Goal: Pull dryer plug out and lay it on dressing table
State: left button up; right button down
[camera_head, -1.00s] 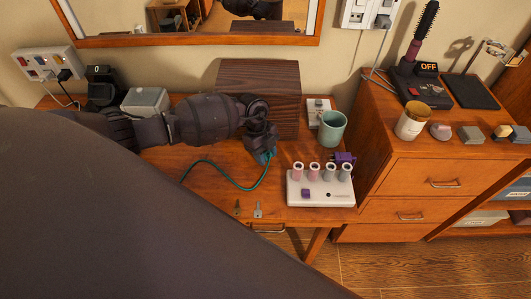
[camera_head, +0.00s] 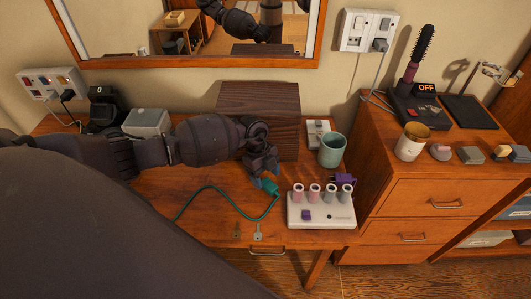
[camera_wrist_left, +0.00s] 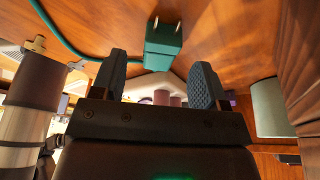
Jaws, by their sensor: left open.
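The teal dryer plug (camera_head: 270,187) lies on the dressing table (camera_head: 190,187), its teal cord curving left and forward. In the left wrist view the plug (camera_wrist_left: 163,47) shows its two metal prongs, just beyond the fingertips and apart from both fingers. My left gripper (camera_head: 263,172) is low over the table, right by the plug, in front of the dark wooden box. In the left wrist view my left gripper (camera_wrist_left: 160,75) has its fingers wide apart with nothing between them. My right gripper does not show directly.
A green cup (camera_head: 332,150) and the dark wooden box (camera_head: 258,105) stand behind. Wall sockets (camera_head: 368,31) are above.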

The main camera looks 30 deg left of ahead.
pick_arm(q)
notch_tip(320, 180, up, 19)
jog(key=p, duration=0.1)
jog(key=shift+r, duration=0.15)
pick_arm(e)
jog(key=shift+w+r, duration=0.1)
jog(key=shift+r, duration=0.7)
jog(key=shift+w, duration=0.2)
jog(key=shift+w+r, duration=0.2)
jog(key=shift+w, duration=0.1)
